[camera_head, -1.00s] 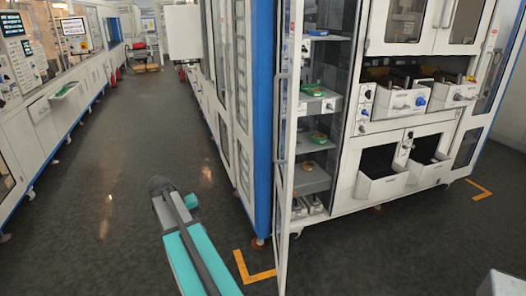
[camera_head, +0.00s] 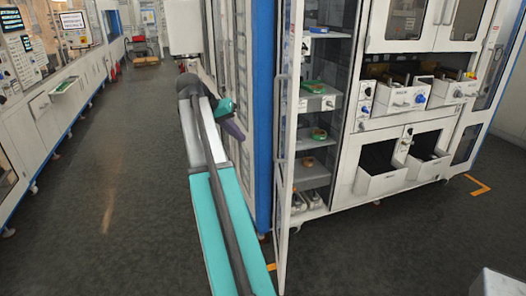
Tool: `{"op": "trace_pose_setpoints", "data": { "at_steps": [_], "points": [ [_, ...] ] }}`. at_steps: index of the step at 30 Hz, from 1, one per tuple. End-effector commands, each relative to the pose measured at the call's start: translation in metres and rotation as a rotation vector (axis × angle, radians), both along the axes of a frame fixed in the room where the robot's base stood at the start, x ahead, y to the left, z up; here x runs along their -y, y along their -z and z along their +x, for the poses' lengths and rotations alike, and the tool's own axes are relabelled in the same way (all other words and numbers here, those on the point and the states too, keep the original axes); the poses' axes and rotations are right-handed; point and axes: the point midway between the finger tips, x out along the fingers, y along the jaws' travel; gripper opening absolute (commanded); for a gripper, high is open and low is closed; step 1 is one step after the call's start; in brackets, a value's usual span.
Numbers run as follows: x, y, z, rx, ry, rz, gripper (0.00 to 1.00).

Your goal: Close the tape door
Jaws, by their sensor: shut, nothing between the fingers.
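The tape door (camera_head: 284,190) is a tall, narrow white-framed door with a glass pane and a handle. It stands open, seen nearly edge-on, swung out toward me from the cabinet. Behind it, the open cabinet compartment shows grey shelves (camera_head: 316,103) with green tape rolls (camera_head: 319,134) and an orange-brown roll (camera_head: 308,161). My teal and grey arm reaches up from the bottom, left of the door and apart from it in the picture.
A blue-edged cabinet (camera_head: 263,120) stands just left of the door, close to my arm. White drawers (camera_head: 380,182) project at the right. A pale box corner (camera_head: 500,284) shows at the lower right. The dark aisle floor (camera_head: 110,190) at the left is clear.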

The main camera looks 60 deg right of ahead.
Motion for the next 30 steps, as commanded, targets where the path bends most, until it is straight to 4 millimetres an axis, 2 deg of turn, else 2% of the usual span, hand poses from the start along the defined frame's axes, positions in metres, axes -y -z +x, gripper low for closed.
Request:
{"op": "trace_pose_setpoints", "data": {
  "at_steps": [17, 30],
  "points": [
    [0.004, 0.002, -0.004, 0.0, 0.006, -0.002, 0.0],
    [0.029, 0.038, -0.017, -0.001, 0.007, -0.001, 0.0]
  ]
}}
